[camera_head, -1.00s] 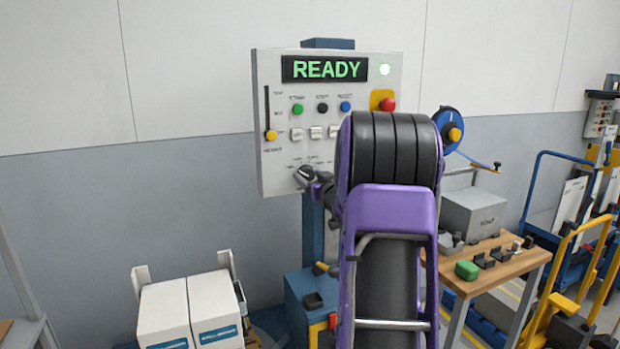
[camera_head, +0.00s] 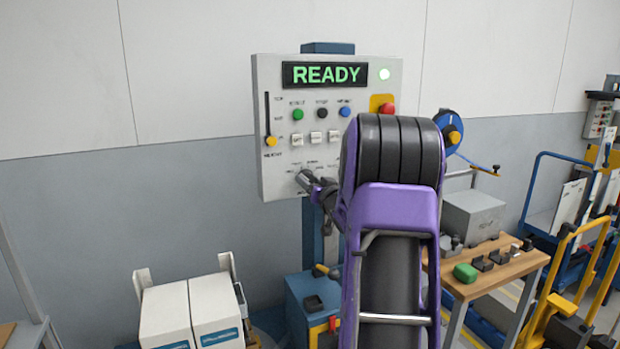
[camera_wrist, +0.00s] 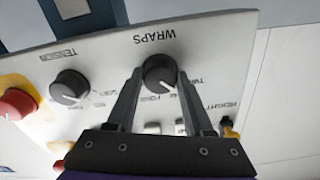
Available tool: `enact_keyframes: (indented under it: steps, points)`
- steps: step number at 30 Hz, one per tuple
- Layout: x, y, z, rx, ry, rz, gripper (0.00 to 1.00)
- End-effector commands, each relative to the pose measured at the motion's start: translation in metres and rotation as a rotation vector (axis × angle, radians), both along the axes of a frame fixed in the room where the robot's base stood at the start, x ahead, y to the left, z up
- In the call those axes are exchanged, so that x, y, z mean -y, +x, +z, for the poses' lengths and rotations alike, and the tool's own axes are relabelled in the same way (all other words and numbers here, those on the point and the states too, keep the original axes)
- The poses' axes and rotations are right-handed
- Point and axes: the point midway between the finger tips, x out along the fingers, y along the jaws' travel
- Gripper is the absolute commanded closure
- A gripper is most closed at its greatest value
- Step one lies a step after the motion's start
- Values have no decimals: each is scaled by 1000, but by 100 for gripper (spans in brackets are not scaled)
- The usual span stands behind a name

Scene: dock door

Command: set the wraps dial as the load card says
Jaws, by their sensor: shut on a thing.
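The black wraps dial (camera_wrist: 159,73) is in the wrist view, upside down under its WRAPS label, with number words around it. My gripper (camera_wrist: 159,80) is shut on it, one finger at each side. A light pointer line on the dial points down and right in that view, near the word FOUR; the exact setting is hard to read. In the head view my gripper (camera_head: 306,180) is at the lower part of the control panel (camera_head: 275,180) and mostly hides the dial. I cannot make out a readable load card.
A tension dial (camera_wrist: 69,87) and red stop button (camera_wrist: 17,104) are beside the wraps dial. The panel display (camera_head: 326,74) reads READY. A yellow slider knob (camera_head: 271,142) is on the panel's left. White boxes (camera_head: 215,310) stand below left; a wooden bench (camera_head: 500,275) is at right.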

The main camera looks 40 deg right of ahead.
Motion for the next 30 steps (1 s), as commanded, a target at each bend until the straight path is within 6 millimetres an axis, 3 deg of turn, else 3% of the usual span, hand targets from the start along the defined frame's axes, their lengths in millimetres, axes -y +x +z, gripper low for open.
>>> enact_keyframes:
  steps: [15, 30]
  points:
    - [0, 0, 1, 84, 351, -1, 100]
    - [0, 0, 0, 106, 439, 0, 100]
